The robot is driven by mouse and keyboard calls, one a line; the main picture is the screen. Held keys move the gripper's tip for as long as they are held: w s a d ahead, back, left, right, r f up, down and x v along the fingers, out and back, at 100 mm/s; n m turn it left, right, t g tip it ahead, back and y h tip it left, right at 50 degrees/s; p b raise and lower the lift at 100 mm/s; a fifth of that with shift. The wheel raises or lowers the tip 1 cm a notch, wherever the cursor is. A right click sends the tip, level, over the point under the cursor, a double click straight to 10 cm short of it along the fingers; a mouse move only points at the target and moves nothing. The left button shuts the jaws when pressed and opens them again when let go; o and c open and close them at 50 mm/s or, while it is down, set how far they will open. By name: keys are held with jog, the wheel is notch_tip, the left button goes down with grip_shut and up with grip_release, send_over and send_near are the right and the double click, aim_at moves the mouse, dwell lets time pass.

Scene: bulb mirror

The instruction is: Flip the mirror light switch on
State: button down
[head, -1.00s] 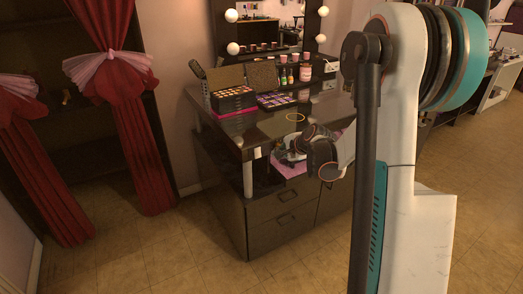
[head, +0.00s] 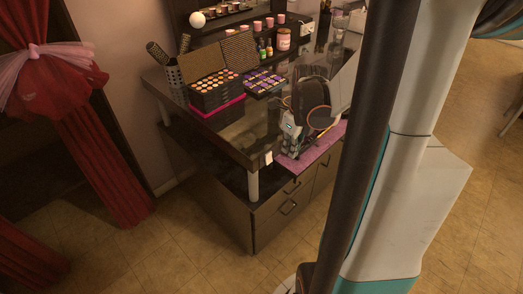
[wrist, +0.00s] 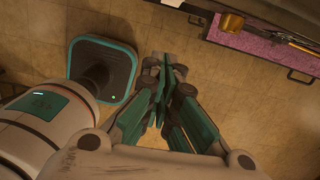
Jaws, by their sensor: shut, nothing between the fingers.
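The vanity mirror (head: 235,9) stands at the back of the dark vanity table, mostly cut off by the top of the head view. One round white bulb (head: 197,19) shows on its left side. My gripper (head: 289,148) is in front of the table's front edge, low and well apart from the mirror and the white box. In the wrist view my gripper (wrist: 165,65) is shut and empty, pointing over the floor.
On the table (head: 235,140) stand an eyeshadow case (head: 215,92), a purple palette (head: 263,82), bottles and a pink jar (head: 283,39). A pink-lined open drawer (head: 315,150) lies beside my gripper. Red curtains (head: 100,165) hang at left. The floor (head: 190,240) in front is clear.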

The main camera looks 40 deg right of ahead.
aim_at(269, 158)
jog(key=shift+r, duration=0.1)
dwell(0.3)
jog(key=w+f+b, duration=0.5)
jog(key=f, duration=0.5)
jog(key=shift+a+f, duration=0.2)
jog(key=shift+a, duration=0.05)
jog(key=shift+w+f+t+b, duration=0.2)
jog(key=shift+w+t+b, duration=0.1)
jog(key=shift+w+t, duration=0.1)
